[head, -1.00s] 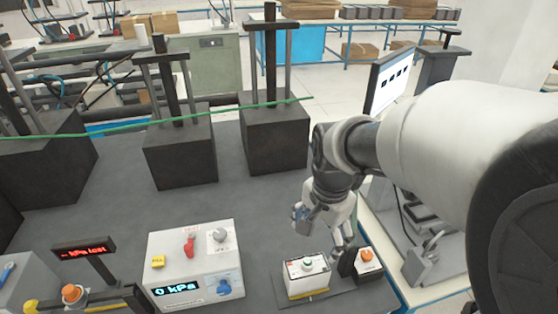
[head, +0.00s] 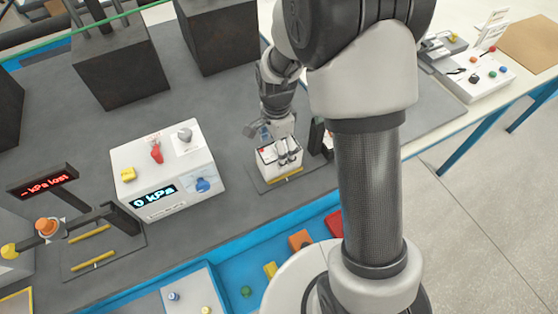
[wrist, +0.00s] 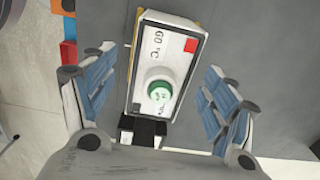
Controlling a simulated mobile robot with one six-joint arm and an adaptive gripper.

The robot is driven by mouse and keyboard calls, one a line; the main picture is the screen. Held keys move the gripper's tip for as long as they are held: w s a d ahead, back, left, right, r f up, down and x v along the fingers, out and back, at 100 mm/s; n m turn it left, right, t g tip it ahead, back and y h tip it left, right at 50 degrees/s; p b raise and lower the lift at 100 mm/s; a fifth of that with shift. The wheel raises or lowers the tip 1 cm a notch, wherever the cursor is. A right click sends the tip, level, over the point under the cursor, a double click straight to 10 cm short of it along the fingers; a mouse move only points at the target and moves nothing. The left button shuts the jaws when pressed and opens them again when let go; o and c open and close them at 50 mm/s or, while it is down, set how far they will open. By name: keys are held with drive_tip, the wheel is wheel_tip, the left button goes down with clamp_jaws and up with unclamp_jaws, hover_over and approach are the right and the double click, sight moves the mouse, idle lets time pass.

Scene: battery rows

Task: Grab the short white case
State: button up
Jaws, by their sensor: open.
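The short white case (head: 268,157) is a small box with a yellow strip along its base, sitting on a dark plate on the grey table. The wrist view shows its top (wrist: 172,52), with a green round button, a red square and "60 °C" print. My gripper (head: 285,153) is over the case, pointing down, and hides part of it in the head view. In the wrist view my gripper (wrist: 158,98) is open, with one blue-padded finger on each side of the case and a visible gap on both sides. Its height above the case is hard to tell.
A larger white box (head: 190,143) with a "0 kPa" display stands left of the case. Dark blocks (head: 118,72) stand behind. Coloured pieces, including an orange one (head: 300,240), lie near the blue front edge.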

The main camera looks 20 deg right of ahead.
drive_tip(key=f, duration=0.2)
drive_tip(key=f+b, duration=0.1)
drive_tip(key=f, duration=0.1)
drive_tip(key=f+b, duration=0.1)
drive_tip(key=f, duration=0.1)
drive_tip(key=shift+w+d+f, duration=0.2)
drive_tip(key=shift+d, duration=0.1)
drive_tip(key=shift+r, duration=0.1)
drive_tip(key=c, duration=1.4)
